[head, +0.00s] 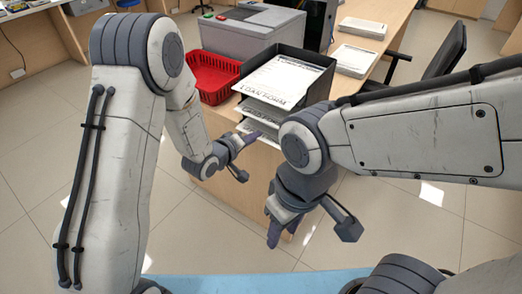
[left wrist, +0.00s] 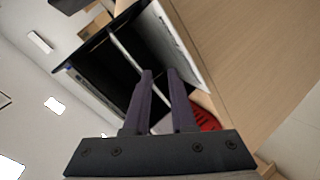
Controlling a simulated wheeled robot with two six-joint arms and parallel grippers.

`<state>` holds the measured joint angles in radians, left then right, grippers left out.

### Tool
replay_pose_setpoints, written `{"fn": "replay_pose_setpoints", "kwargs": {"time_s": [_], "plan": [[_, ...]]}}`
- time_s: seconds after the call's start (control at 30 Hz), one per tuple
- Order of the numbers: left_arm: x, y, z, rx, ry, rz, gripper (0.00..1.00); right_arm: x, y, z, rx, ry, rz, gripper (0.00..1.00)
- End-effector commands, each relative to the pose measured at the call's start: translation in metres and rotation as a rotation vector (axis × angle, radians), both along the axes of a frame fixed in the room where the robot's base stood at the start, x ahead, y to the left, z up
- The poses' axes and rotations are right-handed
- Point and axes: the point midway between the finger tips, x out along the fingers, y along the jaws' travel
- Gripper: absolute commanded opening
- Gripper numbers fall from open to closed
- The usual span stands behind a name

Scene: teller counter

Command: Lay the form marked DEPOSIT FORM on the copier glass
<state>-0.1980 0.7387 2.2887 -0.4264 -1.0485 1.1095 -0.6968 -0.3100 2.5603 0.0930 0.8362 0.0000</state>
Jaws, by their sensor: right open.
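A black tiered tray (head: 328,84) stands at the desk's near end with printed forms on its tiers. The top form (head: 283,80) shows upside-down lettering. Lower forms (head: 262,110) stick out towards me; I cannot read which one says DEPOSIT FORM. A grey machine with a flat top (head: 255,32), which looks like the copier, stands behind; its glass is not clear. My left gripper (head: 250,157) is open and empty before the lower tiers. In the left wrist view its fingers (left wrist: 160,78) point at the tray (left wrist: 92,83). My right gripper (head: 311,236) is open and empty, lower and nearer.
A red basket (head: 209,76) sits left of the tray and also shows in the left wrist view (left wrist: 208,121). Paper stacks (head: 362,27) lie on the desk (head: 390,20) behind. A dark chair (head: 446,50) stands at the right. Tiled floor (head: 200,230) is open below.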

Motion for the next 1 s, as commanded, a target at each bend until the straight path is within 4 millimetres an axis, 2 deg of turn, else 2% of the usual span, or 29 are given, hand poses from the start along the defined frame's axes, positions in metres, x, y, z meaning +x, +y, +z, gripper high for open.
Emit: {"fn": "replay_pose_setpoints", "kwargs": {"time_s": [0.03, 0.1, 0.23, 0.4, 0.57, 1.0], "plan": [[0.005, 0.008, -0.04, -0.111, -0.002, 0.028, 0.24, 0.0, 0.0, -0.028, 0.0, 0.0, 0.0, 0.45], [0.008, 0.014, -0.058, -0.266, -0.016, 0.049, 0.24, 0.0, 0.0, -0.043, 0.0, 0.0, 0.0, 0.45], [0.007, 0.026, -0.079, -0.49, -0.029, 0.073, 0.24, 0.0, 0.0, -0.06, 0.0, 0.0, 0.0, 0.45], [0.004, 0.035, -0.085, -0.634, -0.04, 0.08, 0.24, 0.0, 0.0, -0.067, 0.0, 0.0, 0.001, 0.45], [0.011, 0.029, -0.083, -0.652, -0.044, 0.078, 0.24, 0.0, 0.0, -0.068, 0.001, -0.001, 0.001, 0.45], [0.061, -0.008, -0.083, -0.649, -0.045, 0.078, 0.24, 0.0, 0.0, -0.078, 0.001, -0.001, 0.0, 0.45]]}}
